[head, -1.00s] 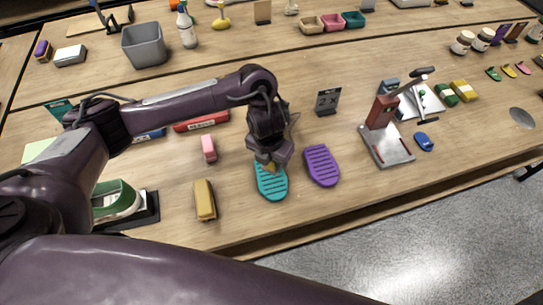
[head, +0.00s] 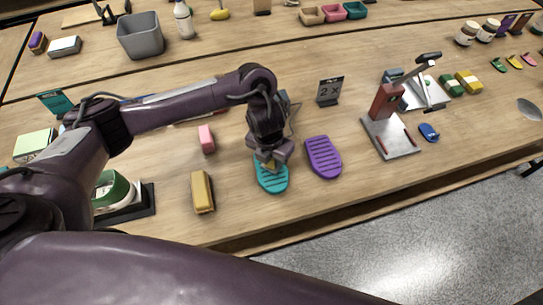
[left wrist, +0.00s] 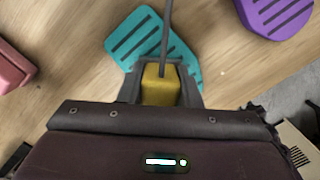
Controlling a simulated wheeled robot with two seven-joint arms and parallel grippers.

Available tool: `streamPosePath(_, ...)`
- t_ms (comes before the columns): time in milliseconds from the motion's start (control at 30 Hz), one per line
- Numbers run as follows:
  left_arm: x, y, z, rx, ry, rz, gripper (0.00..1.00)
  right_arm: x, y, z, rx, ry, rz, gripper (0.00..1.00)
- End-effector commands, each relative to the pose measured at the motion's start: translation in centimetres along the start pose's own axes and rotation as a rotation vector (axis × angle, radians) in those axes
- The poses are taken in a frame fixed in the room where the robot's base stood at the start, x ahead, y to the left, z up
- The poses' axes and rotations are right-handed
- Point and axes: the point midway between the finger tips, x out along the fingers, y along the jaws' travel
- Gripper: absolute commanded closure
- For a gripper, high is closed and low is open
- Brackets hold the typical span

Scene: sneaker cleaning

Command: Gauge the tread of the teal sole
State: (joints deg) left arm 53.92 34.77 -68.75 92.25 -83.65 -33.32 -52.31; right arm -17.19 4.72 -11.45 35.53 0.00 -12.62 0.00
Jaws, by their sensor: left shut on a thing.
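The teal sole (head: 272,182) lies flat on the table with its dark grooves up; it also shows in the left wrist view (left wrist: 128,38). My left gripper (head: 268,163) is over its far part and covers some of it. In the left wrist view, the gripper (left wrist: 160,88) is shut on a yellow-handled gauge (left wrist: 160,85). The gauge's thin grey rod (left wrist: 167,35) crosses in front of the sole; I cannot tell whether its tip touches the tread. My right gripper is not in view.
A purple sole (head: 323,157) lies just right of the teal one. A "2 x" sign (head: 329,90) stands behind. A yellow-brown brush-like block (head: 202,192) and a pink block (head: 206,138) lie to the left. A red-and-grey stand (head: 388,135) is at right.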

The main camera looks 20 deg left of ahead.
Motion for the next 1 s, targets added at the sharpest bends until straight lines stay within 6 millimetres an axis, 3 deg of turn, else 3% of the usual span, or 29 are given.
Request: streamPosePath(1000, 0.9, 0.0, -0.1, 0.0, 0.0, 0.0, 0.87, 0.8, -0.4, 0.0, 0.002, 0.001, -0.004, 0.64)
